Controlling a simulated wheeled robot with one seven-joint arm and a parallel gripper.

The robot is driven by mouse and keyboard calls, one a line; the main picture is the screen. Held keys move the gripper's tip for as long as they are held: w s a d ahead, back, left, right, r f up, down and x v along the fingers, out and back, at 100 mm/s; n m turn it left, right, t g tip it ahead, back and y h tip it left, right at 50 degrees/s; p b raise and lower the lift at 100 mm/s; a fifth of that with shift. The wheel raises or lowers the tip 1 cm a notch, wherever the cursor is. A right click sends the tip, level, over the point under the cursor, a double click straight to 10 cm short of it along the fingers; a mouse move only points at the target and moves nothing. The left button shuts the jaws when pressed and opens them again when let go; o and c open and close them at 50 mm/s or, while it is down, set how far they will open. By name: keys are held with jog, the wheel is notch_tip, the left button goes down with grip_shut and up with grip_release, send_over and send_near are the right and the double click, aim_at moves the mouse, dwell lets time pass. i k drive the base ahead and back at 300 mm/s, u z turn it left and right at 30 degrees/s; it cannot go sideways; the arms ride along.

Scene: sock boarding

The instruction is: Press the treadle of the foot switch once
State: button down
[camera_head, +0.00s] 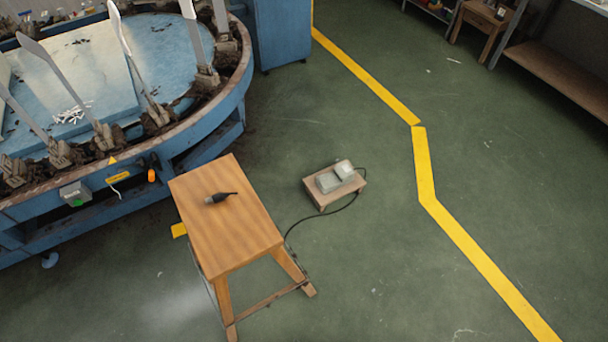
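The foot switch (327,183) sits on a small wooden block (322,199) on the green floor, right of a wooden stool. It is grey, with a paler raised part (344,169) at its upper right; I cannot tell for sure which part is the treadle. A dark cable runs from it, curving down and left toward the stool. Nothing touches the switch from above. My gripper and arm are not in view.
The wooden stool (228,231) holds a small dark object (220,197). A blue round machine (185,138) with upright grey boards fills the upper left. A yellow floor line (424,165) runs down the right. The floor right of and below the switch is clear.

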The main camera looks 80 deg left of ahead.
aim_at(329, 180)
jog(key=u, duration=1.85)
jog(key=i, duration=2.55)
jog(key=u, duration=2.1)
jog(key=i, duration=0.2)
jog(key=u, duration=2.2)
jog(key=i, duration=0.25)
jog(key=z, duration=0.15)
